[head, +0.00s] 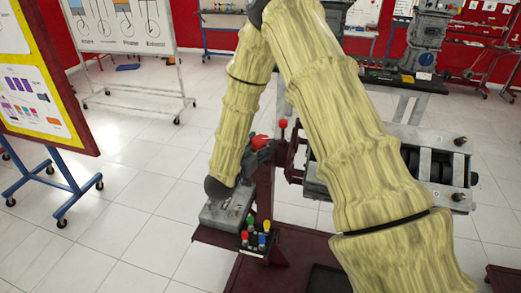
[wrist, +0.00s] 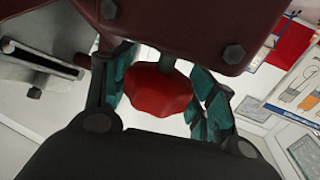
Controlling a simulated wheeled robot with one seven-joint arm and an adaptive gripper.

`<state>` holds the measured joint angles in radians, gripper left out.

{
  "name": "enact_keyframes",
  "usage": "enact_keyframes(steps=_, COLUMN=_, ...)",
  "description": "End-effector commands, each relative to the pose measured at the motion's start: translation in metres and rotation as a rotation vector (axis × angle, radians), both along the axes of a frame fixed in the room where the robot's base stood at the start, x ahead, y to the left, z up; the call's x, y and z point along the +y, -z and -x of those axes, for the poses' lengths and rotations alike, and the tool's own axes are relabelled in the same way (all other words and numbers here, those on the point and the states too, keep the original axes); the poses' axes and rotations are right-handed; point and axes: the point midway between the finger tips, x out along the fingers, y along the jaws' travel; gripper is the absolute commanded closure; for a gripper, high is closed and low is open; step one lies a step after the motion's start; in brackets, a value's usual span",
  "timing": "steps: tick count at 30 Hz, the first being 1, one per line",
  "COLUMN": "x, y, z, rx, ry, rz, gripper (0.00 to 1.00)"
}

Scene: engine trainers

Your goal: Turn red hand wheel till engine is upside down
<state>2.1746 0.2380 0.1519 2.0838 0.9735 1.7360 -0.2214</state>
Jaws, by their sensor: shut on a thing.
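The red hand wheel (wrist: 160,92) is a lobed red knob in the middle of the wrist view, below a dark red bracket with bolts. My gripper (wrist: 160,76) has its teal fingers on both sides of it and is shut on it. In the head view a red part (head: 262,142) shows beside my wrist; I cannot tell whether it is the same wheel. The engine (head: 437,163), a grey metal block with dark openings, sits on a dark red stand, partly hidden by my arm. I cannot tell which way up it is.
A grey box (head: 226,208) and a small panel of coloured knobs (head: 256,240) sit on the stand, close below my wrist. A yellow-framed board (head: 40,80) stands at left, another engine (head: 428,42) at the back. White tiled floor (head: 135,205) is clear at left.

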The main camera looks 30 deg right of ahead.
Motion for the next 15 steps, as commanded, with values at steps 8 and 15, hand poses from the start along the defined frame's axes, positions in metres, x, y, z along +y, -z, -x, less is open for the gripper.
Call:
enact_keyframes(steps=8, x=0.0012, y=0.0021, z=-0.0031, rx=-0.004, ry=0.246, rz=0.0, gripper=0.67)
enact_keyframes(steps=15, x=0.0004, y=0.0024, z=-0.0038, rx=-0.004, ry=0.476, rz=0.0, gripper=0.67)
